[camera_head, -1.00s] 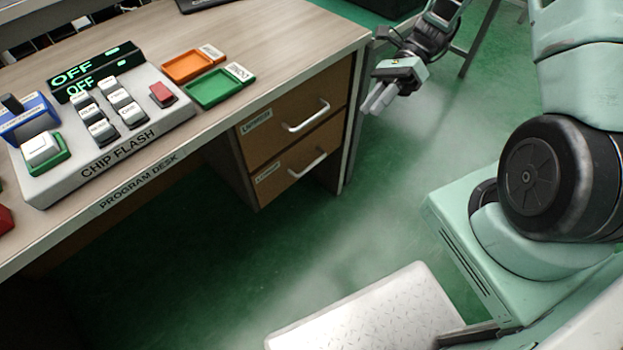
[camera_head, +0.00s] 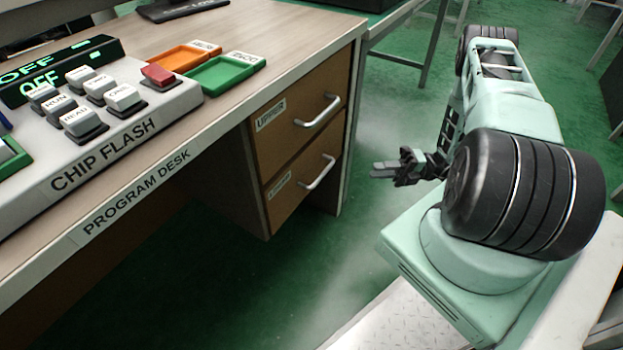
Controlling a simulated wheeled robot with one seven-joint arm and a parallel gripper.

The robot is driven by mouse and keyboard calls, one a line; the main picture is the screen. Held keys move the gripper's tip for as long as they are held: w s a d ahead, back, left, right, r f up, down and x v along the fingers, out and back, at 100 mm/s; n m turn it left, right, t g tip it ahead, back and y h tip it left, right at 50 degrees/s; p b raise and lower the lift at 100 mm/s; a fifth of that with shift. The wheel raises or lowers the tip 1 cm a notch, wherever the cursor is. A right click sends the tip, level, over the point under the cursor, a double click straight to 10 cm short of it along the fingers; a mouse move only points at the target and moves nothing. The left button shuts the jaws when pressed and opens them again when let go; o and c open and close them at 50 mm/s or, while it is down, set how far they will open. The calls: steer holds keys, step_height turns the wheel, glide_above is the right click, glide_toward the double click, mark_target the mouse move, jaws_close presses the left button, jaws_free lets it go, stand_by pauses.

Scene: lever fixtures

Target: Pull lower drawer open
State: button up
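The lower drawer (camera_head: 300,190) is the bottom front of the brown pedestal under the right end of the desk. It is shut and has a silver bar handle (camera_head: 320,172) and a small label. The upper drawer (camera_head: 300,108), labelled UPPER, is above it, also shut, with its own handle (camera_head: 318,111). My gripper (camera_head: 376,170) is right of the lower handle in the picture, apart from it, with its fingers pointing left. Nothing shows between the fingers. They are small and seen from the side, so their opening is unclear.
The program desk (camera_head: 290,40) carries the chip flash panel (camera_head: 130,125), an orange tray (camera_head: 183,57) and a green tray (camera_head: 225,75). Green floor (camera_head: 375,235) lies open between the drawers and my base. A metal table leg (camera_head: 432,45) stands behind.

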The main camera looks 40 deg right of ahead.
mark_target(322, 173)
steer(key=b+x, duration=0.2)
steer(key=x, duration=1.4)
steer(key=shift+a+b, duration=0.15)
steer(key=shift+b, duration=0.2)
jaws_close()
